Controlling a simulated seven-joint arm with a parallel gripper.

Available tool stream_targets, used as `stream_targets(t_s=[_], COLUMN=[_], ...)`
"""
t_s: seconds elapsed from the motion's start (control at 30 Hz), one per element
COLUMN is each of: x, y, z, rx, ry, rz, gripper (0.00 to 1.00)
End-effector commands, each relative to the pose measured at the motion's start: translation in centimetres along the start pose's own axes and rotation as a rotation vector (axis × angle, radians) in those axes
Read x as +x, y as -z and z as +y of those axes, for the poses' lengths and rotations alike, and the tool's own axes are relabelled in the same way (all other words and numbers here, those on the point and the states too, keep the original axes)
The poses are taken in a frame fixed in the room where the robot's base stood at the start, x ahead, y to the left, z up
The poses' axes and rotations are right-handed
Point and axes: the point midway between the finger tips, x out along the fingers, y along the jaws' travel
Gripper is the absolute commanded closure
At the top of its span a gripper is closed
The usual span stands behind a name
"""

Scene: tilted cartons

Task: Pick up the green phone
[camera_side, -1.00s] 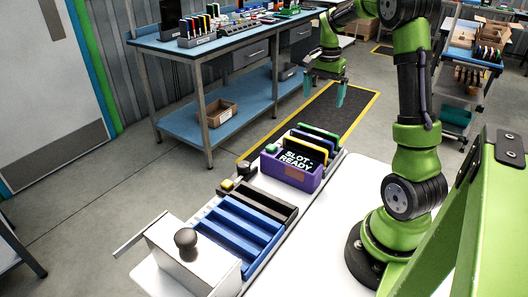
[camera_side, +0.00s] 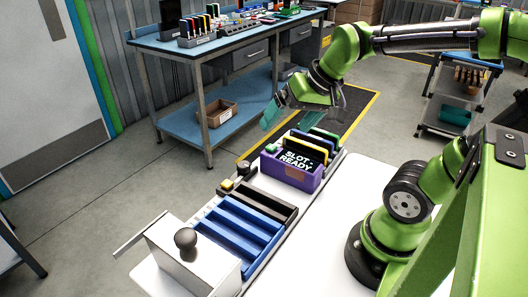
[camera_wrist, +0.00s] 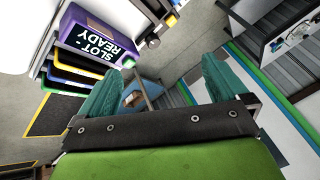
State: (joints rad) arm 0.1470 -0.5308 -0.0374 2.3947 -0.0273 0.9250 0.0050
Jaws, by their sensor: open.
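In the wrist view the carton (camera_wrist: 72,22) is at the upper left, with the green edge (camera_wrist: 62,92) lowest in the row. My gripper (camera_side: 303,113) is open and empty, tilted above and behind the carton. Its teal fingers also show in the wrist view (camera_wrist: 160,85), apart from the phones.
A black tray (camera_side: 264,198) and a blue slotted rack (camera_side: 240,228) stand in line in front of the carton. A white box with a dark knob (camera_side: 186,240) is at the near end. The white table (camera_side: 310,235) is clear to the right. A blue workbench (camera_side: 225,42) stands behind.

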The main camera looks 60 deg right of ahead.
Motion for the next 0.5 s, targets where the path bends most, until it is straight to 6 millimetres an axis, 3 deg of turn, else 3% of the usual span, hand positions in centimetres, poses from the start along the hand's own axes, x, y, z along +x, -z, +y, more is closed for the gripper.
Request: stream_targets(t_s=[0.1,0.2,0.5], x=[-1.0,-1.7,-2.3], y=[-3.2,-4.4,-4.6], z=[-1.9,-2.7,-3.4], rx=[-0.108,-0.153,-0.178], ry=[0.072,0.106,0.127], rz=[0.036,0.053,0.064], gripper=[0.00,0.02,0.47])
